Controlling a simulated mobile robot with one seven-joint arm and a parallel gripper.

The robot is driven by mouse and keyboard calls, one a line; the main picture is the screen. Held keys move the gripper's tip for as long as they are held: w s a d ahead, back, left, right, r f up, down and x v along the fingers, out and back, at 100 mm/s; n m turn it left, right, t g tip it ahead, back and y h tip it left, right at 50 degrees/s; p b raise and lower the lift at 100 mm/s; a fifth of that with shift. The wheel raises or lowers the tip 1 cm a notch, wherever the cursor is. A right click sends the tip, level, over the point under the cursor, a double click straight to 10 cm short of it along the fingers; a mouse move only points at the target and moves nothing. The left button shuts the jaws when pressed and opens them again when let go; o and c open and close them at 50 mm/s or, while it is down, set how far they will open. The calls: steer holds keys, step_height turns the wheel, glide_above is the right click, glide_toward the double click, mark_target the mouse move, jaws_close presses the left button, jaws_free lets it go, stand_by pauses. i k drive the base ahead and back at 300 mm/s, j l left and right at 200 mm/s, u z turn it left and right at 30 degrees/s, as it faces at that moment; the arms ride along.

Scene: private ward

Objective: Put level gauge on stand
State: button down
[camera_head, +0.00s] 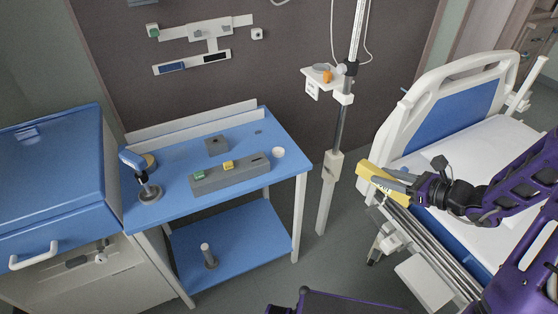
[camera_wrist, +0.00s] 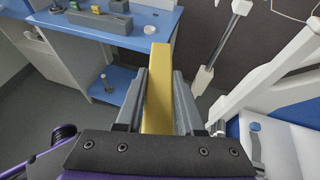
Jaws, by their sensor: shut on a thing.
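A long yellow bar, seemingly the level gauge (camera_head: 368,172), is held in my gripper (camera_head: 398,184) in the head view, beside the bed's near corner. In the wrist view the yellow bar (camera_wrist: 159,62) lies between the two grey fingers of my gripper (camera_wrist: 160,95), which are shut on it, and it points away from me. Its lower part is hidden by the gripper. A pole stand (camera_head: 342,130) with a small white shelf (camera_head: 312,75) stands left of my gripper. An orange item and a grey round item sit on that shelf. I cannot tell which thing the task calls the stand.
A blue-topped table (camera_head: 240,146) at the left bears a grey block (camera_head: 228,178) with green and yellow pieces, a white cup (camera_head: 278,152) and a lamp-like device (camera_head: 147,185). A small post (camera_head: 208,256) stands on its lower shelf. The bed (camera_head: 440,120) is at right.

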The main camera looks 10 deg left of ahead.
mark_target(260, 137)
steer(key=u, duration=1.05)
steer(key=i+u, duration=0.15)
steer(key=i, duration=0.25)
steer(key=i+l+u, duration=0.15)
steer(key=i, duration=0.25)
